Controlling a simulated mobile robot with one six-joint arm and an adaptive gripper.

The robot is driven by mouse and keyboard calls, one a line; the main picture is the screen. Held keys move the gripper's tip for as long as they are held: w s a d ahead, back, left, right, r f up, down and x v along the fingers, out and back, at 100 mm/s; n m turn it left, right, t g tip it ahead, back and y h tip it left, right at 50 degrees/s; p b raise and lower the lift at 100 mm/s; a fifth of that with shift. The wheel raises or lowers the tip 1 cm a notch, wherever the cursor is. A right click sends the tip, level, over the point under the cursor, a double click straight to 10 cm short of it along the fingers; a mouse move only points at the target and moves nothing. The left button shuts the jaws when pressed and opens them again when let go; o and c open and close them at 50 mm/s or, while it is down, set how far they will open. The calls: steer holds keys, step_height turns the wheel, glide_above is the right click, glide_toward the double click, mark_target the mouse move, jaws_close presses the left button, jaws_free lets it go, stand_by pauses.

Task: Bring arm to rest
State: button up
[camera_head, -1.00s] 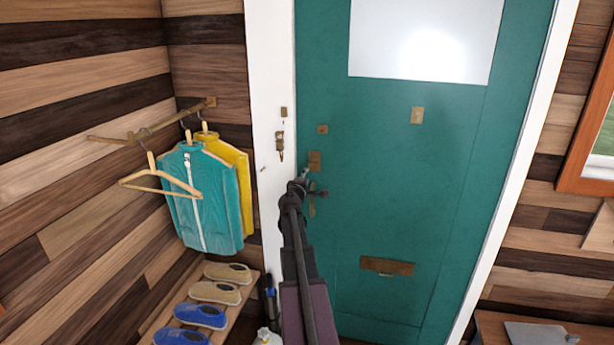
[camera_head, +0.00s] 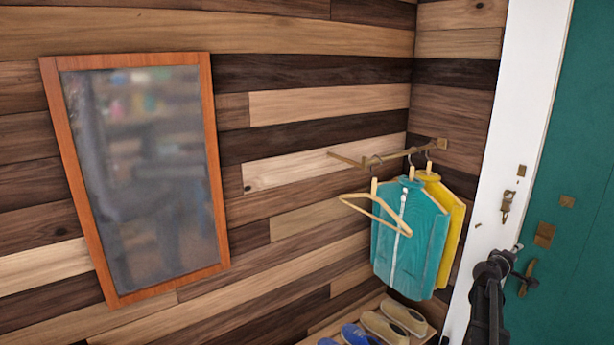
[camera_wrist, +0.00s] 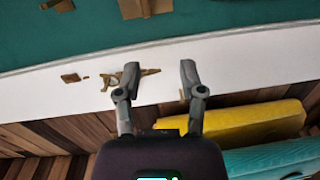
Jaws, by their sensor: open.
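My gripper (camera_wrist: 157,75) is open and empty in the wrist view, with its two fingers apart in front of the white door frame (camera_wrist: 60,106). In the head view my arm rises at the lower right, and its end (camera_head: 512,252) shows beside the frame and the door's handle (camera_head: 526,279). Whether it touches the handle cannot be told there. The teal door (camera_head: 583,190) stands at the right edge; it also shows along the top of the wrist view (camera_wrist: 60,30). It looks closed against its frame.
A teal jacket (camera_head: 420,245) and a yellow garment (camera_head: 453,215) hang on a wall rail (camera_head: 400,154) left of my arm, with an empty wooden hanger (camera_head: 370,208). Several shoes (camera_head: 385,328) stand on a rack below. A framed mirror (camera_head: 145,180) hangs on the plank wall.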

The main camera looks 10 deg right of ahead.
steer(key=a+f+m+g+y, duration=0.1)
steer(key=a+f+m+y, duration=0.2)
steer(key=a, duration=0.8)
steer(key=a+f+g+y, duration=0.1)
steer(key=a+f+y, duration=0.3)
steer(key=a, duration=0.7)
steer(key=a+f+m+g+y, duration=0.15)
steer(key=a+f, duration=0.45)
steer(key=a, duration=0.6)
steer(key=s+a+f+g+y, duration=0.1)
steer(key=s+a+y, duration=0.1)
steer(key=a, duration=0.7)
steer(key=s+a+f+n+g+y, duration=0.1)
steer(key=s+a+f+y, duration=0.1)
steer(key=a, duration=0.7)
steer(key=s+a+f+g+y, duration=0.1)
steer(key=s+a+y, duration=0.2)
steer(key=a, duration=0.6)
steer(key=shift+s+a+f+y, duration=0.15)
steer(key=shift+s+f+y, duration=0.15)
steer(key=shift+s, duration=0.95)
